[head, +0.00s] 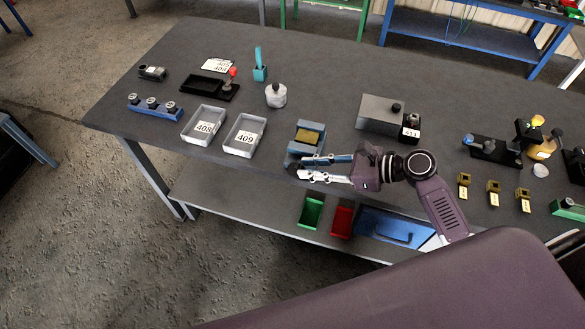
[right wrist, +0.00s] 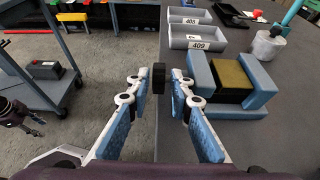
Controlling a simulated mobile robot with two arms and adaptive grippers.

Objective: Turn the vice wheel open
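The blue vice (head: 306,146) stands at the bench's front edge with a yellowish block (head: 307,136) between its jaws; it also shows in the right wrist view (right wrist: 258,90). Its small dark wheel (right wrist: 158,77) is seen edge-on in the right wrist view, and beside the fingertips in the head view (head: 293,169). My right gripper (head: 304,168) is open. In the right wrist view its fingertips (right wrist: 158,86) stand either side of the wheel, with gaps showing; no grip is visible. A purple arm part with dark fingers, seemingly my left gripper (right wrist: 30,122), shows small at the left edge, its opening unclear.
Grey trays 408 (head: 203,124) and 409 (head: 244,135) stand left of the vice. A grey box fixture (head: 380,114) stands to its right. Green (head: 311,211) and red (head: 341,221) bins sit on the shelf below. A grey cart (right wrist: 38,80) stands off the bench.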

